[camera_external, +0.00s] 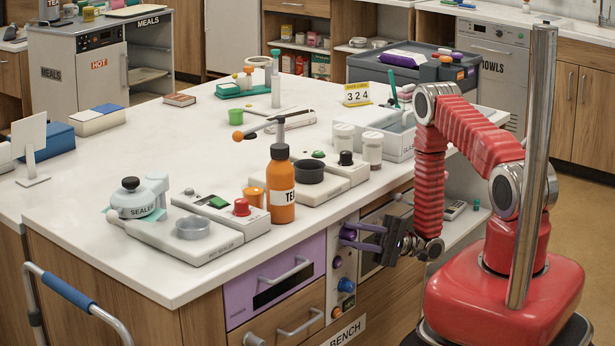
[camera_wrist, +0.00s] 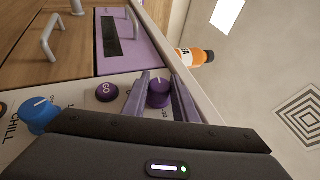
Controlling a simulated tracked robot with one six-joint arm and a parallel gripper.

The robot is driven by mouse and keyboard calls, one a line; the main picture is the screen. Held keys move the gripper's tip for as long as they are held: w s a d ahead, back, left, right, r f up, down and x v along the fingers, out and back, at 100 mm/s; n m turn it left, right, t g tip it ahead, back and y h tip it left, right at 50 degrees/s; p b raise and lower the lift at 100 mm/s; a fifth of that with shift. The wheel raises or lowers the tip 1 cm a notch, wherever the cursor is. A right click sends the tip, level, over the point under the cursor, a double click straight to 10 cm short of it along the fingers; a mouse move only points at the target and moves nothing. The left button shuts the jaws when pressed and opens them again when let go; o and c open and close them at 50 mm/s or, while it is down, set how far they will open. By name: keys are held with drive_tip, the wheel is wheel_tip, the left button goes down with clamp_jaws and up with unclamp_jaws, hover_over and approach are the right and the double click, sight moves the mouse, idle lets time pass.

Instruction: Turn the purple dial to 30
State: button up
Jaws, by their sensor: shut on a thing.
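The purple dial (camera_wrist: 159,92) sits on a pale control panel (camera_wrist: 75,90) on the front of the bench. In the wrist view it lies between the two purple fingers of my gripper (camera_wrist: 160,95), which are shut on it. A small white mark shows near the dial's upper edge. Numerals printed beside the dial are partly hidden by the fingers, and I cannot tell which one the mark points at. In the outside view my gripper (camera_external: 358,236) reaches the panel from the right, and its fingers mostly hide the dial.
A round purple button (camera_wrist: 107,92) and a blue dial (camera_wrist: 38,115) marked CHILL share the panel. A purple drawer (camera_external: 270,283) with a protruding handle is beside it. An orange bottle (camera_external: 281,190) stands on the bench top (camera_external: 200,275) above.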

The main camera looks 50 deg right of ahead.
drive_tip(key=shift+a+f, duration=0.1)
drive_tip(key=shift+f, duration=0.05)
drive_tip(key=o, duration=1)
drive_tip(key=shift+o, duration=0.2)
drive_tip(key=v, duration=1.4)
